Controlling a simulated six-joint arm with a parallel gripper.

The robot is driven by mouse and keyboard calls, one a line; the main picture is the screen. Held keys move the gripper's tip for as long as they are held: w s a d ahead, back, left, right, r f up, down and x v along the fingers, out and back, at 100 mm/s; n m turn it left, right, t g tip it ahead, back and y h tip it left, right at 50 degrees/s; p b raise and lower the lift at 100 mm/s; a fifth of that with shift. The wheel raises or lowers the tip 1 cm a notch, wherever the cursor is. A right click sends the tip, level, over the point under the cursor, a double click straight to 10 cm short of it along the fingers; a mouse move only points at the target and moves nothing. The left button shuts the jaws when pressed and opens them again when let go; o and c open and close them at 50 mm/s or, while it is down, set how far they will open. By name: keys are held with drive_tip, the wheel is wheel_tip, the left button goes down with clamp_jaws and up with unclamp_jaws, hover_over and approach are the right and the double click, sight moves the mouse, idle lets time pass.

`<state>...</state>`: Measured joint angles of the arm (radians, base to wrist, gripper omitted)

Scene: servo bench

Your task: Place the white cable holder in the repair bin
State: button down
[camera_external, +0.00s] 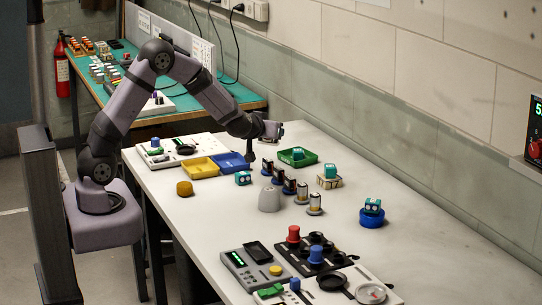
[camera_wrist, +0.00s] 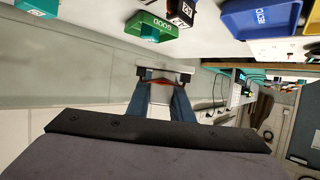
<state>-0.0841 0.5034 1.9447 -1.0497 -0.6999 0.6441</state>
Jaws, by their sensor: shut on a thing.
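My gripper (camera_external: 272,130) is raised over the far part of the bench, pointing towards the wall. In the wrist view my gripper (camera_wrist: 163,82) is shut on a pale thing, partly hidden by the fingers; it looks like the white cable holder, though its shape is hard to make out. A yellow bin (camera_external: 200,168) and a blue bin (camera_external: 235,164) stand side by side left of and below the gripper. A green bin (camera_external: 298,162) stands to its right. The yellow bin's label is unreadable. In the wrist view, the green bin (camera_wrist: 150,27) reads GOOD, and the blue bin (camera_wrist: 260,17) has an upside-down label.
A pale grey dome (camera_external: 269,201) and several small upright parts (camera_external: 302,191) stand mid-bench. A teal block (camera_external: 243,178) lies before the blue bin. A yellow knob (camera_external: 185,188) sits near the left edge. Control panels (camera_external: 255,270) fill the front. The wall (camera_external: 420,130) bounds the back.

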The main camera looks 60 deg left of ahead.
drive_tip(key=s+a+n+g+y, duration=0.3)
drive_tip(key=s+a+n+g, duration=0.2)
drive_tip(key=s+a, duration=0.4)
drive_tip(key=n+g+y, duration=0.1)
drive_tip(key=n+g, duration=0.4)
hover_over(201, 160)
drive_tip(key=d, duration=0.4)
drive_tip(key=shift+y, duration=0.3)
drive_tip(key=shift+d+f, duration=0.15)
drive_tip(key=shift+f, duration=4.95)
drive_tip(key=shift+f, duration=0.2)
drive_tip(key=c, duration=1.6)
unclamp_jaws()
drive_tip(key=shift+o, duration=0.2)
drive_tip(key=shift+r, duration=0.15)
drive_tip(key=shift+r, duration=0.15)
drive_tip(key=b+v, duration=0.1)
drive_tip(key=v, duration=1.1)
